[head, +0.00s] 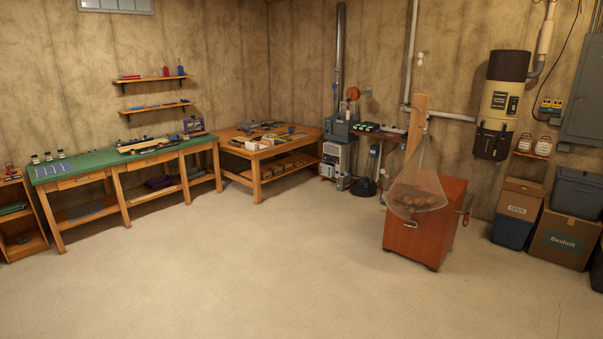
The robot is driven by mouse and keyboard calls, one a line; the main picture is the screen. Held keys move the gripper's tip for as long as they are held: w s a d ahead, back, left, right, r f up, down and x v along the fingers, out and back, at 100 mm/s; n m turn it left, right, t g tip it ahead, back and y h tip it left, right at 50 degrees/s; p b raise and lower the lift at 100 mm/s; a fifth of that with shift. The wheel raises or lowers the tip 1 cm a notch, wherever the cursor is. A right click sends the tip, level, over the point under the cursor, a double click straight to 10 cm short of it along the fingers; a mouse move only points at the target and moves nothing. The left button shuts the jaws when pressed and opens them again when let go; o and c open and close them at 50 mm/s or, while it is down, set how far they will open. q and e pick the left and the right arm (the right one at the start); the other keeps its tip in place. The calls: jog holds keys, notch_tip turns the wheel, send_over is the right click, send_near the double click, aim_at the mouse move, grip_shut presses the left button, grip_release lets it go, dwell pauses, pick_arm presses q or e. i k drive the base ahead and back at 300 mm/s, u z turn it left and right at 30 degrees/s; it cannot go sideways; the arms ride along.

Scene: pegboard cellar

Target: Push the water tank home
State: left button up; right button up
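No part is clearly recognisable as the water tank from this distance. A grey and white boxy appliance (337,160) stands on the floor near the back corner; it may hold a tank, but its details are too small to tell. A cream and black cylinder (497,103), like a water heater, is fixed to the wall at the right, with a pipe at its top. Neither of my grippers is in view.
A reddish wooden cabinet (427,243) with a hanging net of round brown things (416,192) stands right of centre. A green-topped workbench (110,158) and wooden table (270,150) line the left and back walls. Boxes (559,238) stand far right. The middle floor (250,260) is clear.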

aim_at(327, 168)
jog(key=u, duration=0.15)
jog(key=i, duration=2.05)
jog(key=u, duration=0.3)
jog(key=i, duration=2.6)
jog(key=z, duration=0.15)
jog(key=i, duration=2.65)
jog(key=z, duration=0.6)
jog(key=i, duration=2.25)
jog(key=z, duration=0.65)
jog(key=i, duration=1.1)
jog(key=z, duration=0.1)
